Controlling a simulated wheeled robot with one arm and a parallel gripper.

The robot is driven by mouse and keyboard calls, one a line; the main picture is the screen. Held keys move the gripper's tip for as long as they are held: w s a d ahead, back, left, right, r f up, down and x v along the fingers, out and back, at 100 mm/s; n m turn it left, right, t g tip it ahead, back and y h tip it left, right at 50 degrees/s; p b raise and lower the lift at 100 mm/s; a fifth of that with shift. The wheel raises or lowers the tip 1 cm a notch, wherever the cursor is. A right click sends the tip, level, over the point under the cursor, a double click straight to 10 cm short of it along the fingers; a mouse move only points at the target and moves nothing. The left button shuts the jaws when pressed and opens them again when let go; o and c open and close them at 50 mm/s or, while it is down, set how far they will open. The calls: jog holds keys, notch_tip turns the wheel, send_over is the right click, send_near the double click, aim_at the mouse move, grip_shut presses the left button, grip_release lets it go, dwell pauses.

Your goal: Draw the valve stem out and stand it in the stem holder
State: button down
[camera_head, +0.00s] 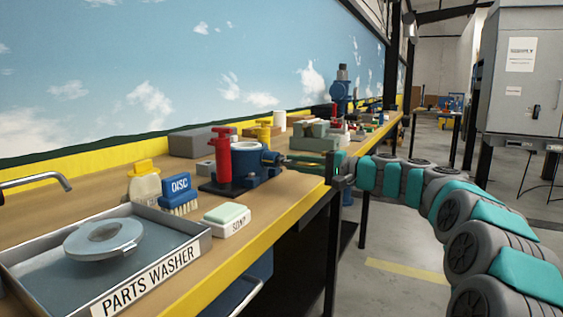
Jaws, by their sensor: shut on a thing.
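A blue valve body (247,162) with a pale ring on top stands on a dark base plate near the bench's front edge. A short blue side port (270,158) faces right, towards my gripper (312,161). My gripper reaches in from the right along the bench edge, level with the port, and is shut on a small part that I take to be the valve stem. The fingers largely hide it, and I cannot tell how far it sits in the port. I cannot pick out the stem holder with certainty.
A red post clamp (223,160) stands left of the valve body. A soap block (227,220), a blue brush (180,196), a yellow-topped bottle (145,183) and a parts washer tray (150,285) are nearer. Green-grey blocks (312,136) and other items crowd the bench behind.

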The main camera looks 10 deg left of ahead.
jog(key=shift+w+a+r, duration=0.1)
jog(key=shift+w+a, duration=0.05)
jog(key=shift+a, duration=0.3)
dwell(0.4)
jog(key=c, duration=0.7)
grip_release()
jog(key=shift+a, duration=0.1)
jog(key=shift+c, duration=0.2)
jog(key=v, duration=0.9)
jog(key=shift+b, duration=0.35)
